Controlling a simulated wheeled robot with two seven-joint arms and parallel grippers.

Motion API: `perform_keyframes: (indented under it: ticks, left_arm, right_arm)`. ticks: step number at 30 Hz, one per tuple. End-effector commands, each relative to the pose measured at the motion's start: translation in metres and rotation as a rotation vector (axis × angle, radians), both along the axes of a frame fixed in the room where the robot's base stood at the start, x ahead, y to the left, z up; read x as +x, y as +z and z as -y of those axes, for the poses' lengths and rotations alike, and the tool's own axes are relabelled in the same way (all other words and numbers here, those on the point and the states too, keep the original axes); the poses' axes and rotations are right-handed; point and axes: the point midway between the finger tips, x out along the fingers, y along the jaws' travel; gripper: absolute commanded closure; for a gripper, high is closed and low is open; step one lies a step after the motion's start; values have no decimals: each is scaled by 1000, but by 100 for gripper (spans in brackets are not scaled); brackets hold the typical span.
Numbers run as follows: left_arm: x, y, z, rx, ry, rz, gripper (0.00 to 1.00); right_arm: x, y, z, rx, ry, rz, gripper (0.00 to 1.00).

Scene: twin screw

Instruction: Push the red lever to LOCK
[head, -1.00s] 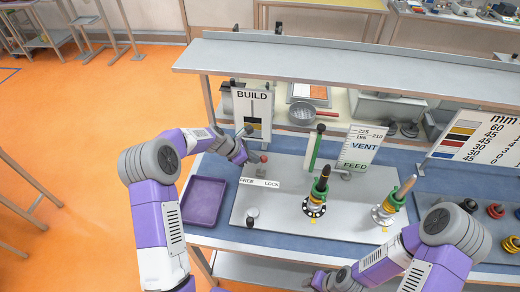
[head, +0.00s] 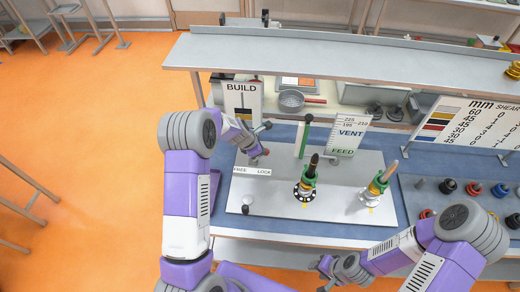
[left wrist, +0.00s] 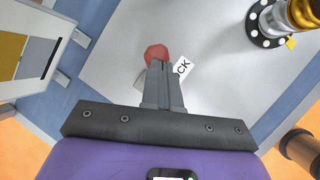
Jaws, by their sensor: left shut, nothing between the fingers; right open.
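The red lever knob (head: 265,152) stands behind the FREE/LOCK label (head: 252,171), above the word LOCK in the head view. My left gripper (head: 266,126) is shut and empty, close beside the knob. In the left wrist view, the red knob (left wrist: 156,52) shows at the tips of the shut fingers (left wrist: 160,66). They overlap it, but I cannot tell whether they touch. The fingers hide the lever's shaft and part of the label (left wrist: 182,68). My right gripper (head: 326,273) is open and empty at the table's front, far from the lever.
The grey plate (head: 330,205) also carries two posts with coloured rings (head: 306,182) (head: 378,184) and a small knob (head: 246,203). A BUILD sign (head: 243,100) stands behind my left arm.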

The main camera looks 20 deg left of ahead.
Motion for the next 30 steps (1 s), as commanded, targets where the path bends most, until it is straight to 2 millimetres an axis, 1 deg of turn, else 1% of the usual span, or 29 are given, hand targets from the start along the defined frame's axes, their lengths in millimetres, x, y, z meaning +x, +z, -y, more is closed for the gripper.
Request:
perform_keyframes:
  ticks: [11, 14, 17, 26, 27, 30]
  left_arm:
    - [0, 0, 0, 0, 0, 0, 100]
    - [0, 3, 0, 0, 0, 0, 100]
    - [-2, 12, 0, 0, -1, 1, 100]
    - [-12, 55, -1, 0, -5, 0, 100]
    - [-14, 63, -2, 1, -4, 3, 100]
    - [-19, 77, -3, 1, -3, 3, 100]
  right_arm:
    - [0, 0, 0, 0, 0, 0, 57]
    - [0, 3, 0, 0, 0, 0, 57]
    - [0, 10, 0, 0, 0, 0, 57]
    - [0, 45, 0, 0, 0, 0, 57]
    - [0, 45, 0, 0, 0, 1, 57]
    - [0, 48, 0, 0, 0, 0, 57]
